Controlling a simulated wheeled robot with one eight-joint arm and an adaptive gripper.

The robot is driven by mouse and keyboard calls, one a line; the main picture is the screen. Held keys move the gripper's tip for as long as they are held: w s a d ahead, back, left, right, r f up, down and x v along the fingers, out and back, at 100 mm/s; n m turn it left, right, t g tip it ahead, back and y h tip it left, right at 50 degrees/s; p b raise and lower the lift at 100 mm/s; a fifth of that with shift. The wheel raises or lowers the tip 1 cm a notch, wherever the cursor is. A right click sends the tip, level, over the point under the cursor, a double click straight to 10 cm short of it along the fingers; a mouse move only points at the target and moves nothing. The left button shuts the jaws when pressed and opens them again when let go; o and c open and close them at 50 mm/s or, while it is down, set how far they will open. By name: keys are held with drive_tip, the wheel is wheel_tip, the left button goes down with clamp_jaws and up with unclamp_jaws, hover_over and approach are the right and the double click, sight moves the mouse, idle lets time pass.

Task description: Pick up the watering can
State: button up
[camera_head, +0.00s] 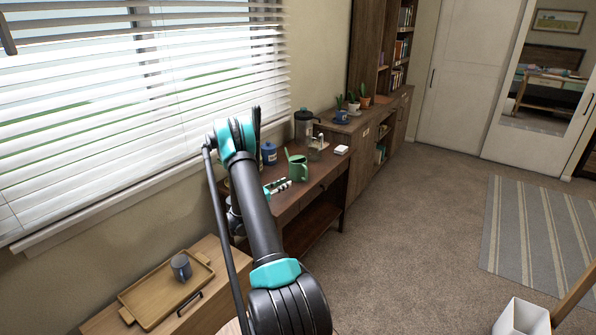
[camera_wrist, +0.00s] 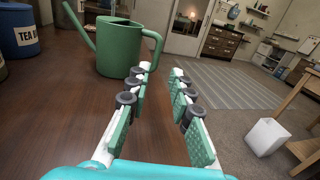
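The green watering can (camera_head: 299,170) stands upright on the dark wooden desk, near its right edge in the head view. In the wrist view its body (camera_wrist: 117,50) is at the upper left, with the spout to the left and the loop handle to the right. My gripper (camera_wrist: 161,72) is open and empty, its padded fingers apart and pointing forward. The left fingertip is just below the handle in the picture; I cannot tell whether they touch. In the head view my gripper (camera_head: 288,184) is low over the desk, just in front of the can.
A blue canister labelled TEA (camera_wrist: 18,32) stands left of the can. A glass-and-black coffee press (camera_head: 303,126) and a small white box (camera_head: 341,150) are farther back. A wooden tray (camera_head: 150,312) with a mug (camera_head: 181,267) is on the nearer cabinet.

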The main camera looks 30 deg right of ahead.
approach(307, 171)
drive_tip(key=d, duration=0.3)
drive_tip(key=w+d+f, duration=0.1)
drive_tip(key=shift+w+d, duration=0.1)
drive_tip(key=shift+d, duration=0.1)
drive_tip(key=shift+w+d+f, duration=0.1)
drive_tip(key=shift+w+d, duration=0.1)
drive_tip(key=shift+d, duration=0.75)
drive_tip(key=shift+w+d+f, duration=0.1)
drive_tip(key=shift+w+d, duration=0.1)
drive_tip(key=shift+d, duration=0.75)
drive_tip(key=shift+w+d, duration=0.25)
drive_tip(key=shift+d, duration=0.65)
clamp_jaws()
